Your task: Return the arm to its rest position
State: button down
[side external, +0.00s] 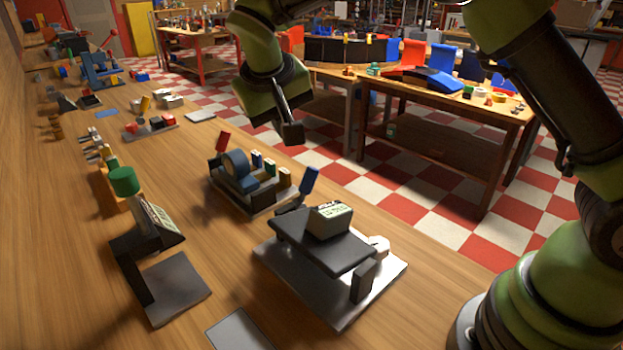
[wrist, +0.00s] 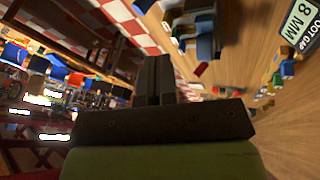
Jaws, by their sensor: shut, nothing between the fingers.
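My gripper (side external: 291,133) hangs in the air at the upper middle of the side view, above and behind the fixtures on the bench. In the wrist view its two dark fingers (wrist: 158,80) lie together with nothing between them. The ducted rotor fixture (side external: 236,172), a blue ring on a grey base, stands below and left of the gripper, apart from it. A black platform on a metal plate (side external: 330,295) stands nearer the camera and carries a pale labelled block (side external: 330,219).
A black stand with a tilted display (side external: 158,220) and a green-capped part (side external: 122,181) stand at left on the wooden bench (side external: 60,270). Several small fixtures line the bench's far end. Another table (side external: 455,105) with bins stands behind, across a checkered floor (side external: 437,210). Air around the gripper is clear.

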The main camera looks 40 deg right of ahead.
jog(key=s+d+r+t+y, duration=0.1)
jog(key=s+d+r+y, duration=0.3)
jog(key=s+r, duration=0.75)
jog(key=s+f+m+t+y, duration=0.1)
jog(key=s+f+t+y, duration=0.1)
jog(key=s, duration=1.3)
jog(key=shift+a+f+t, duration=0.2)
jog(key=shift+f+t, duration=0.1)
jog(key=shift+t, duration=0.3)
